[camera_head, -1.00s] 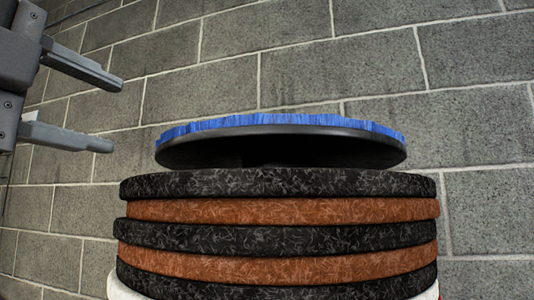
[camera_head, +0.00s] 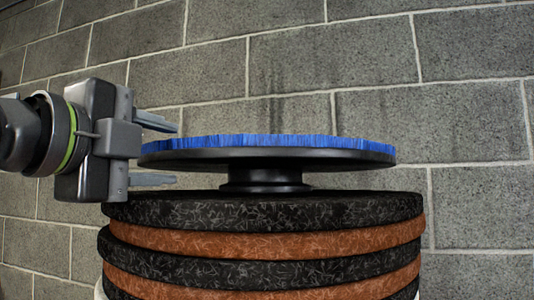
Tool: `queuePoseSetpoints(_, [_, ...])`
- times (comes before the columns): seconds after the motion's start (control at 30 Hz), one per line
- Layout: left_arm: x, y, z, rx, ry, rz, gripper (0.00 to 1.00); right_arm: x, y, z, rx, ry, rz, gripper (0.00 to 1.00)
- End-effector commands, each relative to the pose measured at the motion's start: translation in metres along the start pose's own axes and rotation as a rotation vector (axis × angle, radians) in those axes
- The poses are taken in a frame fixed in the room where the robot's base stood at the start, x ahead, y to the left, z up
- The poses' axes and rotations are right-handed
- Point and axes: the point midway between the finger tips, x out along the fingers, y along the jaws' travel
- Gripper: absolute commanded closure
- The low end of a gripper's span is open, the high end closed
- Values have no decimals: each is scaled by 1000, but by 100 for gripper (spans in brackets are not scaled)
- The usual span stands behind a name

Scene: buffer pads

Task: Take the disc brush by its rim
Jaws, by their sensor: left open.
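The disc brush (camera_head: 265,155) is a wide black disc with blue bristles facing up. It rests level on a short black hub on top of a stack of black and brown pads (camera_head: 262,213). My left gripper (camera_head: 165,152) is open at the brush's left rim. One finger shows above the rim's height and the other below it, just over the top pad. Whether a finger touches the brush cannot be told. My right gripper is not in view.
A grey block wall (camera_head: 460,120) stands behind the stack. The space above the brush and to its right is clear. The top black pad lies close under the lower finger.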

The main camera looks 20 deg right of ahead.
Motion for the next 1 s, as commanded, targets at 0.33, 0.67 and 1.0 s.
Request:
queuePoseSetpoints(0.33, [4, 1, 0, 1, -1, 0, 58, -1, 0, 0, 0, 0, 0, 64])
queuePoseSetpoints(0.67, [4, 1, 0, 0, -1, 0, 100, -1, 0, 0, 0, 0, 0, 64])
queuePoseSetpoints(1.0, [3, -1, 0, 0, -1, -5, 100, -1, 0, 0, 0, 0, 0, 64])
